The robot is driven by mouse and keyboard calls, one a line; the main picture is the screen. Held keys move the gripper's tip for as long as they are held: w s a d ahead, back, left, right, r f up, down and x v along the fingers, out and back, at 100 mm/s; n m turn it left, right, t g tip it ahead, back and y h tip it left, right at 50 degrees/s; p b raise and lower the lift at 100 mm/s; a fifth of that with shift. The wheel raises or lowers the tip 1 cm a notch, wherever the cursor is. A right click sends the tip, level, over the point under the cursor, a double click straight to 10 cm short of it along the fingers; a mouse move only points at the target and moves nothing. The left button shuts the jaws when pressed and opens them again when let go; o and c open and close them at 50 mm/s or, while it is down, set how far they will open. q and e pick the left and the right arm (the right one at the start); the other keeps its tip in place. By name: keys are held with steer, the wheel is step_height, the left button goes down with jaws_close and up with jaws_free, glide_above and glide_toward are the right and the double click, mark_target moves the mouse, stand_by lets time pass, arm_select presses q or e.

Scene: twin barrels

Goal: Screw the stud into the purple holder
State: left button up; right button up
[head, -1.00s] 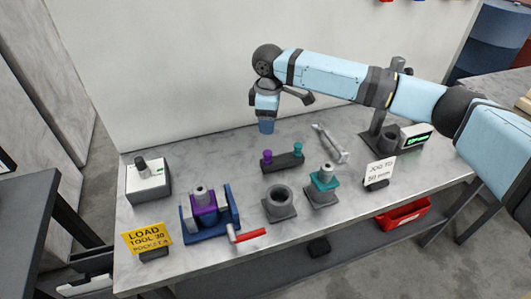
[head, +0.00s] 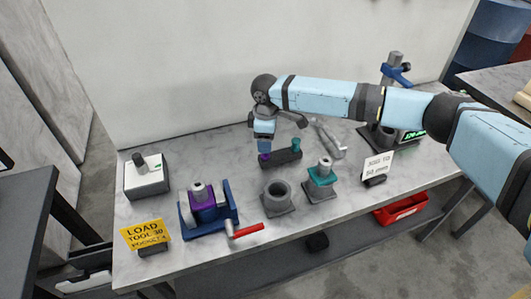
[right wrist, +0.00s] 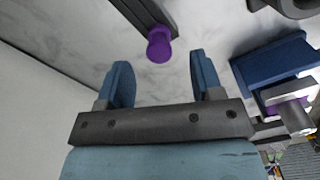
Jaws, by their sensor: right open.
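My right gripper (head: 264,148) points down just above the purple stud (head: 264,157), which stands at the left end of a dark rack (head: 283,157). In the right wrist view the gripper (right wrist: 159,60) has its two blue fingers apart. The purple stud's head (right wrist: 159,45) shows in line with the gap, ahead of the fingertips and not gripped. The purple holder (head: 203,208) sits upright in a blue vise (head: 229,205) at the front left. The vise also shows at the right of the wrist view (right wrist: 270,62). My left gripper is not in view.
A teal stud (head: 296,145) stands at the rack's other end. A grey round socket (head: 277,195) and a teal holder (head: 322,178) stand in front. A wrench (head: 328,137) lies behind. A white box (head: 147,180) and yellow sign (head: 146,234) are at the left.

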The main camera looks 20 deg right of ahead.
steer(key=shift+f, duration=2.6)
steer(key=c, duration=1)
